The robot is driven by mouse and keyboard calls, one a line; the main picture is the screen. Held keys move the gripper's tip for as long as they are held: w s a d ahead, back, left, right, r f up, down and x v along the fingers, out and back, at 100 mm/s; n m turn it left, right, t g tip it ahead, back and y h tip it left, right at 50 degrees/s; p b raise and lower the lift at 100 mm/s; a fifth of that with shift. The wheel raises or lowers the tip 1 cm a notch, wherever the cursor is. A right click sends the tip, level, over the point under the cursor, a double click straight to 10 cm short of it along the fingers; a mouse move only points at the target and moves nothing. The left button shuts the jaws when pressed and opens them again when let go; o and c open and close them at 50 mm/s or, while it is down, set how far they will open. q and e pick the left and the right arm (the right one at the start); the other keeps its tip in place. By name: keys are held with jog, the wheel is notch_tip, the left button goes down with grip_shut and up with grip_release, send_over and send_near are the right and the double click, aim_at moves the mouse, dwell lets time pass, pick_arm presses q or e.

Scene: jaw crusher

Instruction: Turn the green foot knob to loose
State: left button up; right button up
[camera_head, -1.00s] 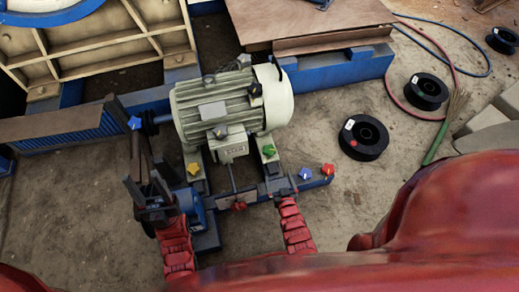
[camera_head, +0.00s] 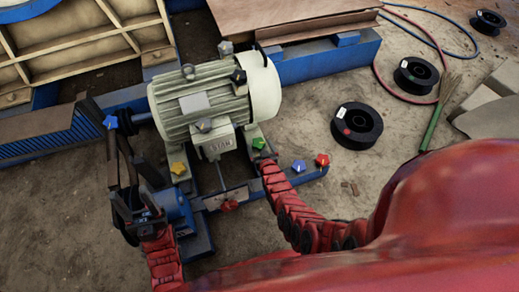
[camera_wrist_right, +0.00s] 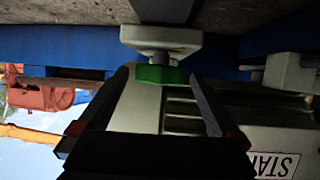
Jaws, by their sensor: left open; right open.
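The green foot knob (camera_head: 258,143) sits on the foot of the grey motor (camera_head: 205,105), at its lower right corner in the head view. My right gripper (camera_head: 261,157) is right at the knob, partly in front of it. In the right wrist view the green knob (camera_wrist_right: 160,75) shows between the tips of the two open dark fingers (camera_wrist_right: 158,82). I cannot tell whether either finger touches it. My left gripper (camera_head: 135,175) is open at the left, near the blue part beside the motor, well away from the green knob.
Black cable spools (camera_head: 357,125) lie on open floor to the right.

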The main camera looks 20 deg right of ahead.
jog(key=shift+w, duration=0.25)
jog(key=c, duration=1.4)
jog(key=shift+o, duration=0.2)
jog(key=shift+a+f+n+y+p, duration=0.15)
jog(key=shift+n+y+p, duration=0.25)
jog(key=shift+y+p, duration=0.1)
jog(key=shift+n+y+p, duration=0.3)
jog(key=shift+y, duration=0.1)
jog(key=shift+s+d, duration=0.1)
jog(key=shift+d, duration=0.1)
jog(key=o, duration=1.4)
jog(key=shift+c, duration=0.2)
